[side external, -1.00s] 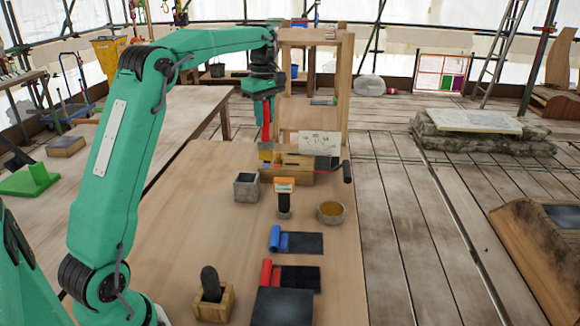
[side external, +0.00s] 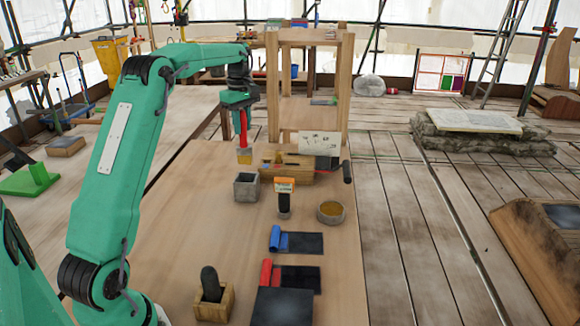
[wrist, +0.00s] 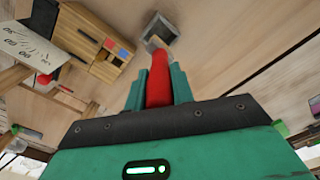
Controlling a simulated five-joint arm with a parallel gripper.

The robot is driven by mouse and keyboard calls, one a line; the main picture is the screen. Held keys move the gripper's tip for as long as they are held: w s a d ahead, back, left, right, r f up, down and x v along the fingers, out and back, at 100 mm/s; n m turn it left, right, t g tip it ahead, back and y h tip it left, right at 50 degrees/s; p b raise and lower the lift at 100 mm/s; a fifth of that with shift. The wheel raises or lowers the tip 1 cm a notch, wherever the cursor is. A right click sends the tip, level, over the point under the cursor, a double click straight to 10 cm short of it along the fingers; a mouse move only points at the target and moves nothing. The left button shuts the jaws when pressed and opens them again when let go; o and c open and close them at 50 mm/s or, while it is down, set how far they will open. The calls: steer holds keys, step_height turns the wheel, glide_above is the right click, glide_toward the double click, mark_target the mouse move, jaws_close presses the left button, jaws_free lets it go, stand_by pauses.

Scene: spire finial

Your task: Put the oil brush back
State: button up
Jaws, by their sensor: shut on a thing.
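My gripper (side external: 243,112) is shut on the red handle of the oil brush (side external: 243,130). The brush hangs roughly upright, bristles down, with a pale yellowish head, left of the wooden slotted box (side external: 300,177). In the side view its tip is behind and above the open square grey pot (side external: 246,190). In the wrist view the red handle (wrist: 158,88) lies between my fingers (wrist: 158,85) and points at the grey pot (wrist: 168,24). The brush head overlaps the pot's near edge there; whether it touches anything I cannot tell.
The wooden box holds coloured blocks; a written card (side external: 320,142) stands behind it. An orange-and-black tool (side external: 284,190) and a round amber-filled bowl (side external: 330,212) stand right of the pot. Blue (side external: 275,238) and red (side external: 266,272) rolls lie nearer.

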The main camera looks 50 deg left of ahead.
mark_target(245, 164)
steer(key=shift+f, duration=5.45)
steer(key=o, duration=1)
step_height(245, 164, up, 12)
steer(key=shift+f, duration=0.2)
steer(key=shift+r, duration=0.35)
